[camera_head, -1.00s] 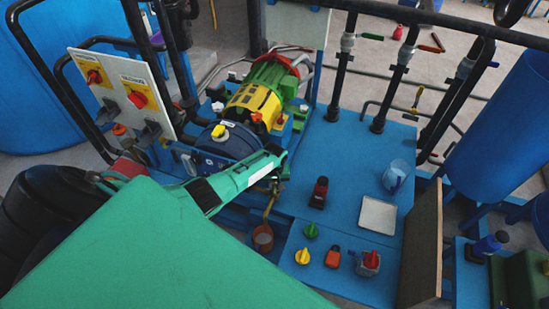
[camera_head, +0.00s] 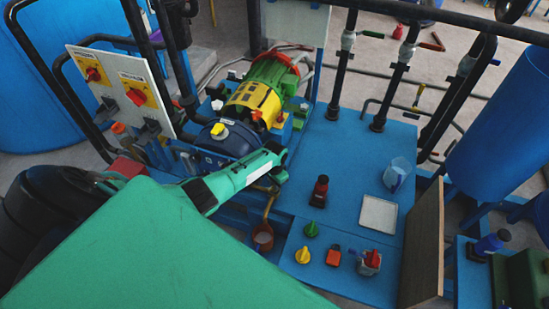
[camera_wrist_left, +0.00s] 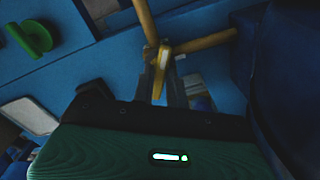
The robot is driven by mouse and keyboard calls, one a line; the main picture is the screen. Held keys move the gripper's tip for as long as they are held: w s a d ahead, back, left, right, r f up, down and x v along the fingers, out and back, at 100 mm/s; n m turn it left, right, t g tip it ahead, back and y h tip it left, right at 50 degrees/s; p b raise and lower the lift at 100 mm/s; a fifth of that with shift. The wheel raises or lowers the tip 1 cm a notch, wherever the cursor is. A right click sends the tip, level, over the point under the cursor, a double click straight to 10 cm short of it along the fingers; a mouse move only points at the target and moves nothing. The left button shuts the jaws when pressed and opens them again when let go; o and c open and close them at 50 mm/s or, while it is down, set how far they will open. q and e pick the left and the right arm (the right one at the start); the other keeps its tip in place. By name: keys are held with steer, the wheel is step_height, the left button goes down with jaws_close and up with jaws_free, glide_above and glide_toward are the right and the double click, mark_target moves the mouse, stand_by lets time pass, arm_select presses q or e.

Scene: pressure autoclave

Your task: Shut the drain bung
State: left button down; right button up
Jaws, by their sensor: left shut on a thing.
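My left gripper (camera_wrist_left: 165,88) is shut on a small yellow lever (camera_wrist_left: 163,62), which I take for the drain bung's handle. The lever sits at the joint of a brass drain pipe (camera_wrist_left: 208,43). Whether the bung's passage is open is not visible. In the head view my left gripper (camera_head: 277,180) reaches down beside the blue vessel (camera_head: 228,140), and its fingertips are hard to make out. The brass pipe (camera_head: 269,206) runs down below it to a reddish cup (camera_head: 263,238). My right gripper is not in view.
A dark red-capped bottle (camera_head: 320,190), clear beaker (camera_head: 396,176) and white tray (camera_head: 378,214) are to the right. The deck between them is clear.

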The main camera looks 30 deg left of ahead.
arm_select(q)
steer(key=shift+m, duration=1.2)
steer(key=c, duration=1.4)
jaws_free()
step_height(320, 180, up, 14)
steer(key=b, duration=0.1)
steer(key=shift+f, duration=0.1)
